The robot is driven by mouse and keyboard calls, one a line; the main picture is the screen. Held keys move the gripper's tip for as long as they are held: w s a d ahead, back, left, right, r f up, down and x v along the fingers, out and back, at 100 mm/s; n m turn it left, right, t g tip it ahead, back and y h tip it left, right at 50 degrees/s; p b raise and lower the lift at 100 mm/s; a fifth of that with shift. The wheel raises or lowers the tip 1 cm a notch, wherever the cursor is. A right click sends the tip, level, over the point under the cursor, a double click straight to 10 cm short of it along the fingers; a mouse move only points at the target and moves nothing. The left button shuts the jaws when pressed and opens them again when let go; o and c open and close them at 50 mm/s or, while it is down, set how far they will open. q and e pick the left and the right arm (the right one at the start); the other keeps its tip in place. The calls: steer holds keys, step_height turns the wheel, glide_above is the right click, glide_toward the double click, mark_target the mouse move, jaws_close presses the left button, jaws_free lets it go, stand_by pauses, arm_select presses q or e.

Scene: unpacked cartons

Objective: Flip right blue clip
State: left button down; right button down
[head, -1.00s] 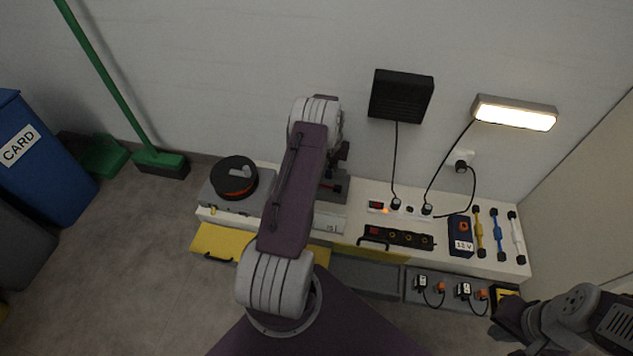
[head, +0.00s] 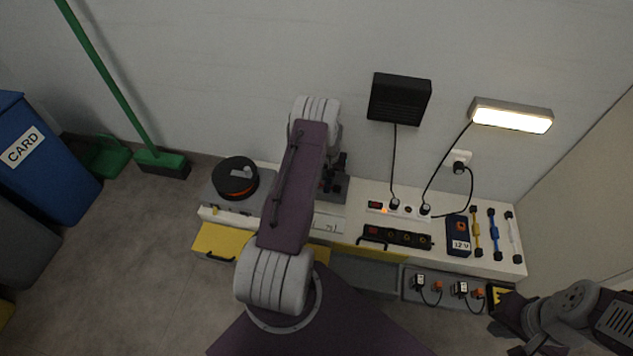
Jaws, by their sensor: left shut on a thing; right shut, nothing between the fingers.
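My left arm covers the middle of the bench. Its dark gripper (head: 334,178) is beside the far end of that arm, low over a grey surface (head: 341,192) at the back of the bench. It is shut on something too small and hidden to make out. No clip can be made out there. A blue bar with black ends (head: 495,234) lies at the bench's right, between a yellow bar (head: 476,232) and a white bar (head: 513,236). My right gripper (head: 500,308) is shut and empty at the bench's front right corner, apart from the bars.
A black reel (head: 235,178) sits on the bench's left. A black power strip (head: 398,238), a blue 12 V box (head: 459,236) and plugged-in cables stand at the right. Grey drawers with chargers (head: 419,281) are in front.

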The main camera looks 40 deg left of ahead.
arm_select(q)
steer(key=shift+s+d+f, duration=0.15)
steer(key=shift+s+f, duration=0.05)
steer(key=shift+s+d+f, duration=0.1)
steer(key=shift+s+f, duration=0.1)
steer(key=shift+f, duration=0.25)
steer(key=shift+s+d+f, duration=0.1)
steer(key=shift+s+f, duration=0.1)
steer(key=shift+f, duration=0.25)
steer(key=c, duration=1.5)
jaws_free()
steer(key=shift+w, duration=0.1)
steer(key=shift+a+r, duration=0.1)
steer(key=shift+r, duration=0.4)
step_height(320, 180, up, 6)
steer(key=p, duration=0.6)
steer(key=shift+w+r, duration=0.1)
steer(key=shift+r, duration=0.15)
steer(key=shift+f, duration=0.15)
